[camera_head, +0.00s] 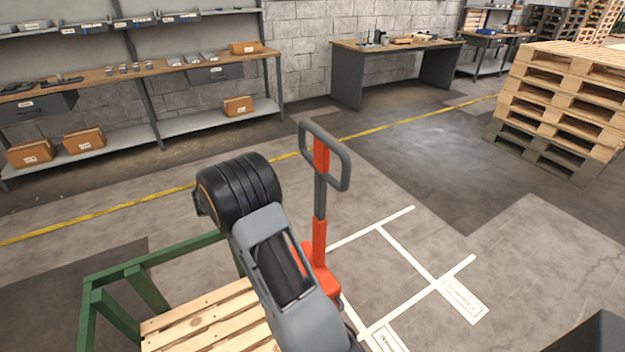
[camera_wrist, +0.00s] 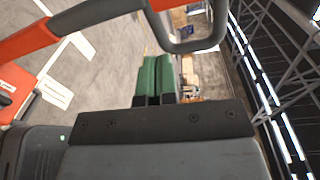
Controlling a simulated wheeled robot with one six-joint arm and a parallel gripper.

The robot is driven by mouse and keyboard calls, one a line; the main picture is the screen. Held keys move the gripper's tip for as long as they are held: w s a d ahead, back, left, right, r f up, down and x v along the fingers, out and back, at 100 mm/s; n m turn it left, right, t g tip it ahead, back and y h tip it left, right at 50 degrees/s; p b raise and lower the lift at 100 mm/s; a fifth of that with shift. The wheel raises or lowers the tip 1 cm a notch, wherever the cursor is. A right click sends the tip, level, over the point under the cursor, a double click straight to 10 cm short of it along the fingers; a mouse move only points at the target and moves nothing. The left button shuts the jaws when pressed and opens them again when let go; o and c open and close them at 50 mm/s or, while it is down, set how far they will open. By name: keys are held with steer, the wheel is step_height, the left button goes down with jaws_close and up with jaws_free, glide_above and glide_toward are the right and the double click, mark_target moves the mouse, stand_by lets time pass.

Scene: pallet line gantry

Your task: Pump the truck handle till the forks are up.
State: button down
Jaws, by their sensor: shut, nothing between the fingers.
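The pallet truck stands upright in the head view, with an orange-red body (camera_head: 317,272) and shaft. Its grey loop handle (camera_head: 345,170) is at the top of the shaft, which looks close to vertical. In the wrist view the grey loop (camera_wrist: 208,43) crosses the top, just beyond and beside my fingertips, and the orange shaft (camera_wrist: 40,38) runs to the left. My gripper (camera_wrist: 157,60) has green finger pads pressed together with nothing between them. I cannot tell whether it touches the loop. My arm hides the gripper in the head view. The forks are not visible.
A wooden pallet (camera_head: 205,322) and a green metal frame (camera_head: 150,262) are at the lower left. White lines (camera_head: 408,257) mark the floor right of the truck. Stacked pallets (camera_head: 560,105) stand at the right. A workbench (camera_head: 395,46) and shelving (camera_head: 205,122) line the wall.

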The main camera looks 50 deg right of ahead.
steer(key=n, duration=0.1)
steer(key=b, duration=0.1)
glide_toward(320, 167)
steer(key=shift+n+h, duration=0.3)
steer(key=shift+h, duration=0.1)
steer(key=x, duration=0.5)
steer(key=f+x, duration=0.1)
steer(key=x, duration=0.1)
steer(key=shift+s+d, duration=0.1)
steer(key=shift+d, duration=0.15)
steer(key=shift+r, duration=0.1)
